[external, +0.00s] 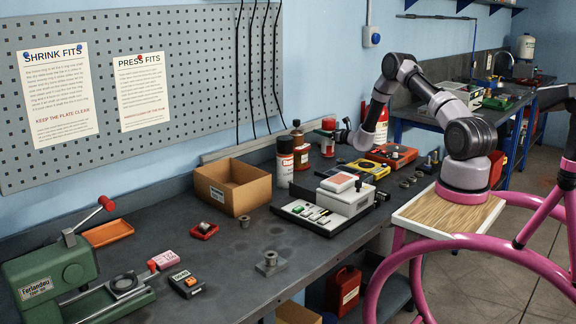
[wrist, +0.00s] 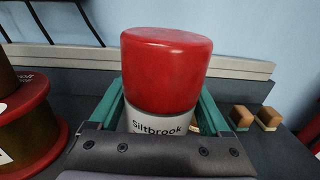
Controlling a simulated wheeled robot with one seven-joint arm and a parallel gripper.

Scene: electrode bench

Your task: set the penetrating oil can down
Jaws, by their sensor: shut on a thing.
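The penetrating oil can, a pale can with a red cap, stands upright between the teal jaws of my gripper (wrist: 160,108). In the wrist view the can (wrist: 165,72) shows its red cap and part of a label reading "Siltbrook"; the jaws hide its lower part. In the external view the can (external: 328,125) appears near the back of the bench, with my gripper (external: 338,134) reaching it from the right. My gripper is shut on it. I cannot tell whether its base touches the bench.
A red and brass-coloured item (wrist: 22,125) is close on the left in the wrist view. Small brown-and-white blocks (wrist: 241,117) lie to the right. A spray can (external: 285,163) and a cardboard box (external: 232,187) stand further left on the bench. The wall ledge is behind.

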